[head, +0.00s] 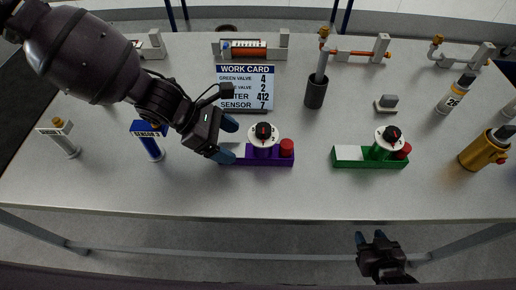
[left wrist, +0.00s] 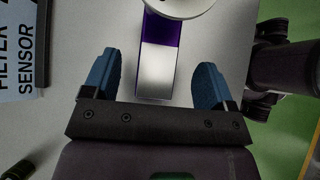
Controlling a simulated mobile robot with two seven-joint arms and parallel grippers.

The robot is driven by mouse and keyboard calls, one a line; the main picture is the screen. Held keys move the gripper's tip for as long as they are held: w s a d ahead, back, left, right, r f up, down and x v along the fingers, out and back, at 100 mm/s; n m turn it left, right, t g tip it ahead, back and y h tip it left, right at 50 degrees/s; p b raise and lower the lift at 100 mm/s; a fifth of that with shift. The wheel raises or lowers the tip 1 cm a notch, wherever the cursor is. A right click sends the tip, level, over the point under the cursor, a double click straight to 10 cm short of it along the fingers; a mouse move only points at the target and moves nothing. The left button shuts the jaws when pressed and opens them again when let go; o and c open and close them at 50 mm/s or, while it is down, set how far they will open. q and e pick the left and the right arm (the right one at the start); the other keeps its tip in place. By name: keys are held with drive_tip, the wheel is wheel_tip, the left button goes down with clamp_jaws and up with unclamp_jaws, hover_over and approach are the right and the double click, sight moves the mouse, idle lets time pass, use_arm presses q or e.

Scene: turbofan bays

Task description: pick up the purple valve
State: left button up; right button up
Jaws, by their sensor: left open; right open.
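The purple valve (head: 262,160) lies on the table at the front middle. It has a purple base, a white dial with a black knob, and a red cap at its right end. My left gripper (head: 229,140) is open at the valve's left end, its blue fingertips apart. In the left wrist view the valve's pale end plate (left wrist: 156,72) shows between the open fingers, with its purple part and dial edge beyond. I cannot tell whether the fingers touch it. My right gripper (head: 371,237) is open and empty in front of the table's front edge.
A green valve (head: 368,163) stands to the right, a gold cylinder (head: 478,153) beyond it. A blue sensor (head: 152,147) stands left, under my left arm. The work card (head: 245,87) stands behind the purple valve, with a dark cup (head: 316,95) to its right.

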sight(248, 150)
use_arm(q)
drive_tip(key=x, duration=0.3)
drive_tip(key=shift+d+f+b, duration=0.2)
drive_tip(key=shift+d+b, duration=0.15)
drive_tip(key=shift+d, duration=0.05)
drive_tip(key=shift+d+f, duration=0.4)
drive_tip(key=shift+d, duration=0.1)
drive_tip(key=c, duration=1.2)
drive_tip(key=shift+c, duration=0.2)
